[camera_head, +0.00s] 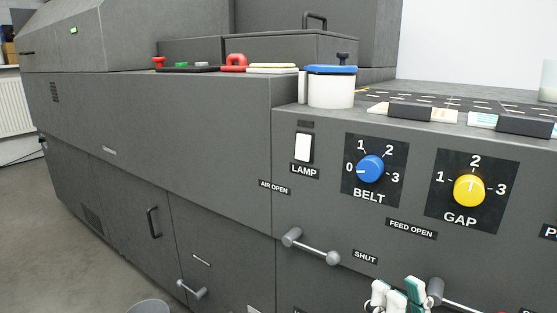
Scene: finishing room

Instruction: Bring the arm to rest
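My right gripper (398,296) shows at the bottom edge, right of centre, with white and green finger parts pointing up. Only its tips are in the picture, and whether they are apart or closed is unclear. It is just left of the grey knob (435,291) of a lever on the machine front; I cannot tell if they touch. The rest of the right arm is out of the picture. My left gripper is not in view.
The grey machine front (230,190) fills the view. It carries a lamp switch (303,148), a blue BELT knob (370,168), a yellow GAP knob (469,190) and a lever (312,247). A blue-lidded white jar (331,91) stands above. Open floor (50,225) lies left.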

